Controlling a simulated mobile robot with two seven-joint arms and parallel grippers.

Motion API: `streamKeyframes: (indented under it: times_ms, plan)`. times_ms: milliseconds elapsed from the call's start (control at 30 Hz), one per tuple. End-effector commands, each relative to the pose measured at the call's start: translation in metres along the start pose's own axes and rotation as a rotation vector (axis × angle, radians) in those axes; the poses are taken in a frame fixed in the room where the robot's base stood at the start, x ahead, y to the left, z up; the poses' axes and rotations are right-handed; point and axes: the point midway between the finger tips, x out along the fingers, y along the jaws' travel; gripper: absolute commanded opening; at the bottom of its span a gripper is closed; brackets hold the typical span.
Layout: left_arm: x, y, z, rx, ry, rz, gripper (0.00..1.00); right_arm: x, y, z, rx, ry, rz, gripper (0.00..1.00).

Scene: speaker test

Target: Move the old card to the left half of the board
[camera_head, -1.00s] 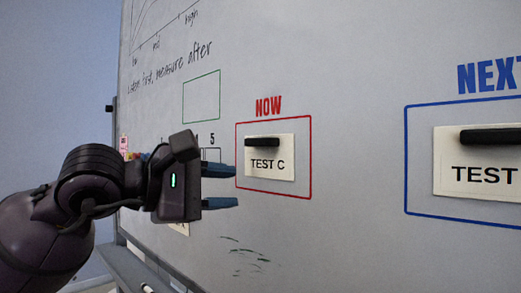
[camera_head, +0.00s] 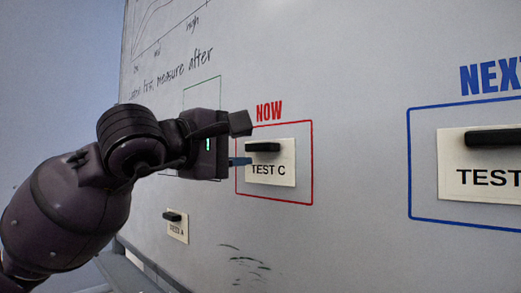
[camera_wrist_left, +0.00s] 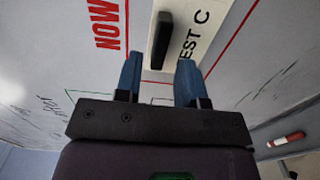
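The white TEST C card (camera_head: 284,176), with a black handle (camera_head: 263,147) along its top, is on the board inside the red NOW frame. It also shows in the left wrist view (camera_wrist_left: 198,20). My left gripper (camera_head: 246,160) is at the card's left edge, level with the handle. In the left wrist view the two blue fingers (camera_wrist_left: 158,66) are open, with the handle (camera_wrist_left: 160,40) in line between their tips and no contact visible. A small TEST A card (camera_head: 178,229) with a black handle is low on the left part of the board. My right gripper is not in view.
The blue NEXT frame (camera_head: 409,165) at the right holds another TEST card (camera_head: 450,170), cut off by the picture edge. A green outlined box (camera_head: 203,82) is partly behind my left arm. A red-and-white marker (camera_wrist_left: 287,139) shows in the left wrist view.

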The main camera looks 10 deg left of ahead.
Motion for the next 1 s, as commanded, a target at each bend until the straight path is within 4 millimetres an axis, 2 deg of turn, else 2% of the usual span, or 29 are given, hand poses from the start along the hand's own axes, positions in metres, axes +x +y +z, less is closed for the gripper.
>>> streamKeyframes:
  times_ms: [100,300,733,1000]
  plan:
    - [0.014,-0.001,0.0,-0.002,0.0,-0.001,0.36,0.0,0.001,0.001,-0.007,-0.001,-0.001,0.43]
    - [0.029,0.0,0.001,-0.002,-0.002,0.0,0.36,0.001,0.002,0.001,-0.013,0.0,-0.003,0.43]
    - [0.034,0.0,0.001,0.0,-0.001,0.0,0.36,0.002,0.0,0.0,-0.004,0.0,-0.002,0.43]
    - [0.034,0.0,0.0,0.0,-0.001,0.0,0.16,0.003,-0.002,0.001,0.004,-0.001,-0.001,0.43]
